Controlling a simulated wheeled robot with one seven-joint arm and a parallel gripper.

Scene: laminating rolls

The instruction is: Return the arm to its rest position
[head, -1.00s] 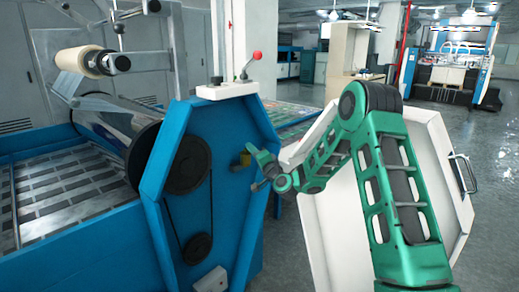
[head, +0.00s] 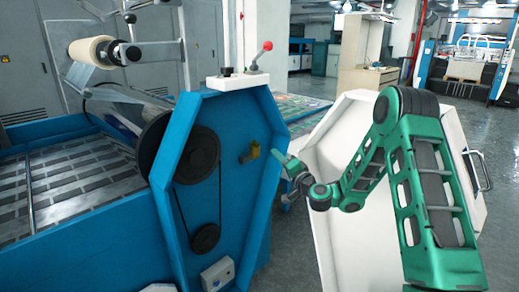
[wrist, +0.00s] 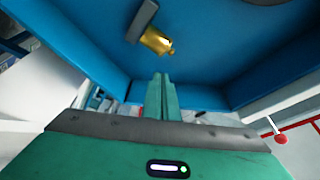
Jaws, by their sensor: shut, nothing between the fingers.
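My green arm (head: 420,170) reaches in from the right in the head view. My gripper (head: 283,157) is at its end, near the blue machine's side housing (head: 240,130). In the wrist view my gripper (wrist: 163,80) has its fingers together with nothing between them. A brass-coloured part (head: 253,150) on the blue housing lies a little left of the gripper and apart from it. It also shows in the wrist view (wrist: 157,40), above the fingertips.
The white open panel (head: 340,235) stands behind and below my arm, with a handle (head: 482,170) on its right edge. A red-knobbed lever (head: 262,52) tops the housing. Black pulleys (head: 198,155) and a belt are on its left. Open floor (head: 495,130) lies at the right.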

